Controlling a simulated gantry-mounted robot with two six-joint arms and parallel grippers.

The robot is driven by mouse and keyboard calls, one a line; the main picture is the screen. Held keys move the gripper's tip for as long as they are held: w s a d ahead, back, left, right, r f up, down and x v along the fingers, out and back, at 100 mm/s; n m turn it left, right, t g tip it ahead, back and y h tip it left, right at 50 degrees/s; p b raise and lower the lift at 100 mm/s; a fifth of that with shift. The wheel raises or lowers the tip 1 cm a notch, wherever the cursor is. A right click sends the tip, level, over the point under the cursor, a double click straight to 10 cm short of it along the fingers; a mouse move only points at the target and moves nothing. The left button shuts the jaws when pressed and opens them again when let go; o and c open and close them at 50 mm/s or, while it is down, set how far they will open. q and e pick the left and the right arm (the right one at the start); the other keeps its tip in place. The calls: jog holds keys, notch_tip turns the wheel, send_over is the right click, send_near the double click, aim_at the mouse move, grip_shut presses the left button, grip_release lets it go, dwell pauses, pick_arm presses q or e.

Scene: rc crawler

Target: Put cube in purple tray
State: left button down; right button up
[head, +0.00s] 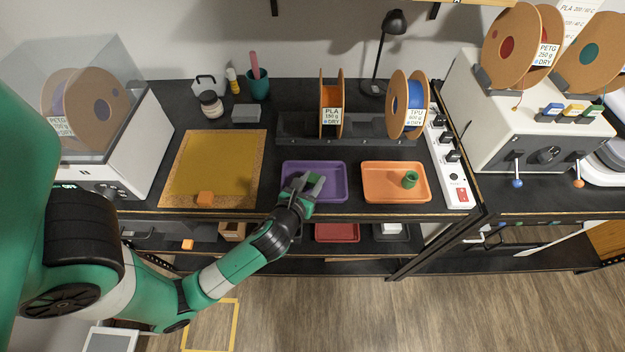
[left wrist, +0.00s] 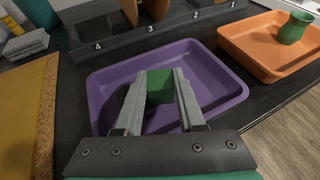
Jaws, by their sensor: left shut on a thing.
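The purple tray (head: 340,182) lies on the black bench top; it also fills the middle of the left wrist view (left wrist: 218,82). My left gripper (head: 309,184) is over this tray and is shut on a green cube (left wrist: 160,86). The cube sits between the fingertips, within the outline of the tray. I cannot tell whether it touches the tray floor. In the head view the gripper hides most of the cube. My right gripper is not in view.
An orange tray (head: 380,192) holding a green cup-like piece (head: 410,179) stands right of the purple tray. A dark rack with spools (head: 332,108) runs behind both trays. A lidded dryer box (head: 125,160) is at the left. A white power strip (head: 452,165) is at the right.

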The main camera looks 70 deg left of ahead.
pick_arm(q)
jog(key=shift+f, duration=0.15)
jog(key=c, duration=0.5)
grip_release()
jog(key=shift+r, duration=0.25)
jog(key=v, duration=1.2)
jog(key=shift+f, duration=0.1)
